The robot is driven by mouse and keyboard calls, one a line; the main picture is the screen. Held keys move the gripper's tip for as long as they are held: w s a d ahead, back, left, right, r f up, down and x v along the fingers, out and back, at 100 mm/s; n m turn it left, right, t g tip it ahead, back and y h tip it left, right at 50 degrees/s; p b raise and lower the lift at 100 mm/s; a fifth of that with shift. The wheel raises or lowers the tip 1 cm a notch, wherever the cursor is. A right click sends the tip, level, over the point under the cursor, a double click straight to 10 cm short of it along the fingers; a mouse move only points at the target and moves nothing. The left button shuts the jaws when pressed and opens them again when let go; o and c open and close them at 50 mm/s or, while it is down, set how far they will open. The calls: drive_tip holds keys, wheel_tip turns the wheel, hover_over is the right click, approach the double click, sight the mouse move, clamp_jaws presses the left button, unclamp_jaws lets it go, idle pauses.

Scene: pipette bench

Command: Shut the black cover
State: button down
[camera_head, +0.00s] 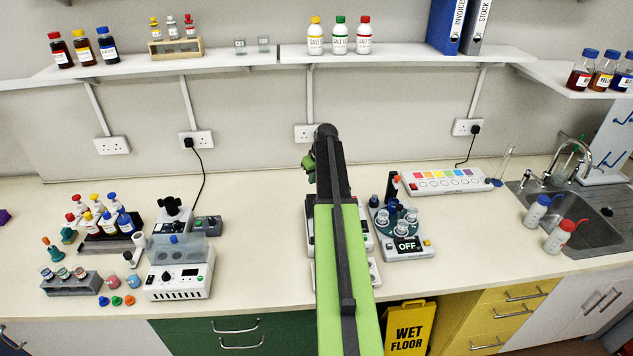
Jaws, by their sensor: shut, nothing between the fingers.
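I cannot clearly make out the black cover. A white device (366,237) on the bench is mostly hidden behind my green and black arm, so a cover on it could be out of sight. My gripper (309,164) shows as a small green part beside the dark end of my arm, above the back of the bench. It is shut and empty, and appears apart from the devices.
A white device with a see-through lid (180,247) stands left, near bottle racks. A round device with an OFF display (406,246) stands close right of my arm. A sink (590,215) is far right. Bare bench (255,250) lies left of my arm.

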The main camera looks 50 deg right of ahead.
drive_tip(key=b, duration=0.3)
hover_over(314, 198)
drive_tip(key=w, duration=0.2)
wheel_tip(314, 198, down, 5)
drive_tip(key=shift+s+d, duration=0.1)
drive_tip(key=shift+d, duration=0.05)
drive_tip(key=s, duration=0.2)
drive_tip(key=s+a, duration=0.1)
drive_tip(key=s, duration=0.1)
drive_tip(key=shift+w, duration=0.1)
drive_tip(key=s+a, duration=0.2)
drive_tip(key=s, duration=0.1)
drive_tip(key=s+a, duration=0.5)
drive_tip(key=s, duration=0.1)
drive_tip(key=shift+s+a, duration=0.1)
drive_tip(key=shift+a, duration=0.3)
drive_tip(key=shift+s+a, duration=0.15)
drive_tip(key=shift+s, duration=0.05)
